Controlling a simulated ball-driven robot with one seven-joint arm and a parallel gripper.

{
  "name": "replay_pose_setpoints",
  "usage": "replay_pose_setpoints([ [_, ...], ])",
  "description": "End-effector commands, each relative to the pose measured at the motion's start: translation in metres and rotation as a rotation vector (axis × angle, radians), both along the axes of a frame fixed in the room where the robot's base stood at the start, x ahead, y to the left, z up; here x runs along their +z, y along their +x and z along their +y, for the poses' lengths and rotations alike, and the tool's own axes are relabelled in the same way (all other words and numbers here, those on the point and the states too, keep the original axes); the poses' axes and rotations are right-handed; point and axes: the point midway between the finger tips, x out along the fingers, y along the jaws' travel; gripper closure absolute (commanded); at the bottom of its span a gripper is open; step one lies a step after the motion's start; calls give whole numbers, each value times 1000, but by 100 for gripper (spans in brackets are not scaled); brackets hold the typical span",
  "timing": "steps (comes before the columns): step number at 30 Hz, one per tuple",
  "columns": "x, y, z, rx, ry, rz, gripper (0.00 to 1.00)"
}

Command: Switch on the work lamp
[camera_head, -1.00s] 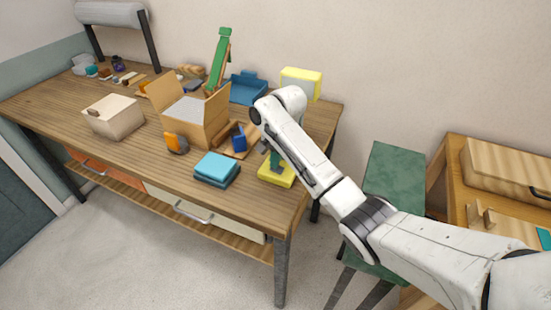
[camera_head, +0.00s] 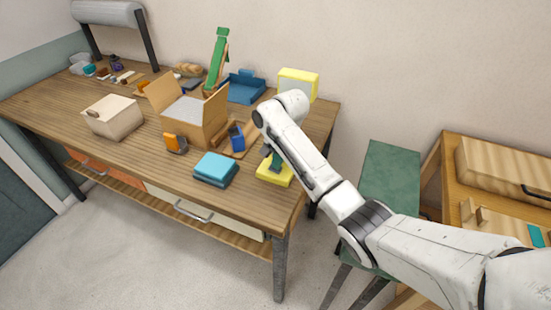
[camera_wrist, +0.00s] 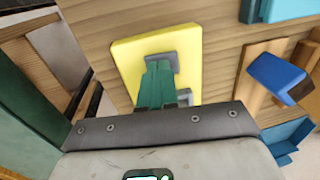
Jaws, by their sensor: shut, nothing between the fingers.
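A yellow block (camera_head: 274,176) lies near the right end of the wooden workbench. In the wrist view the yellow block (camera_wrist: 190,55) bears a grey raised part (camera_wrist: 178,62), which looks like a switch. My gripper (camera_wrist: 158,66) has green fingers, shut and empty. They point at the grey part and cover some of it; I cannot tell whether they touch it. In the head view my gripper (camera_head: 273,163) is at the yellow block, partly behind my arm. A yellow-framed pale panel (camera_head: 298,84), possibly the work lamp, stands at the back right of the bench.
Left of the yellow block are a blue stack (camera_head: 215,168), an orange object (camera_head: 175,143) and a wooden stand with a blue piece (camera_head: 237,138). An open box (camera_head: 192,115) and a blue tray (camera_head: 246,88) stand further back. A green stool (camera_head: 391,185) is right of the bench.

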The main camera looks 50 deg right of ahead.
Motion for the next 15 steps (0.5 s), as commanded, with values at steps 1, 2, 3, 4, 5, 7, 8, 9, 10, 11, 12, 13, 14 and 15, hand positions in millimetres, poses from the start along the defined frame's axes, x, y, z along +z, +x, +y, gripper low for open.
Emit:
replay_pose_setpoints([
  [1,0,0,0,0,0,-1,100],
  [2,0,0,0,0,-1,-1,100],
  [3,0,0,0,0,-1,-1,100],
  [4,0,0,0,0,-1,-1,100],
  [5,0,0,0,0,-1,-1,100],
  [7,1,0,0,1,-1,-1,100],
  [8,1,0,0,1,-1,-1,100],
  [9,3,1,0,0,-1,-1,100],
  [10,5,1,-1,0,-1,-1,100],
  [11,7,1,-1,0,0,-2,100],
  [12,10,1,-1,0,0,-2,100],
  [13,13,1,-2,0,0,-2,100],
  [14,17,1,-2,1,0,-2,100],
  [15,21,1,-3,1,0,-2,100],
])
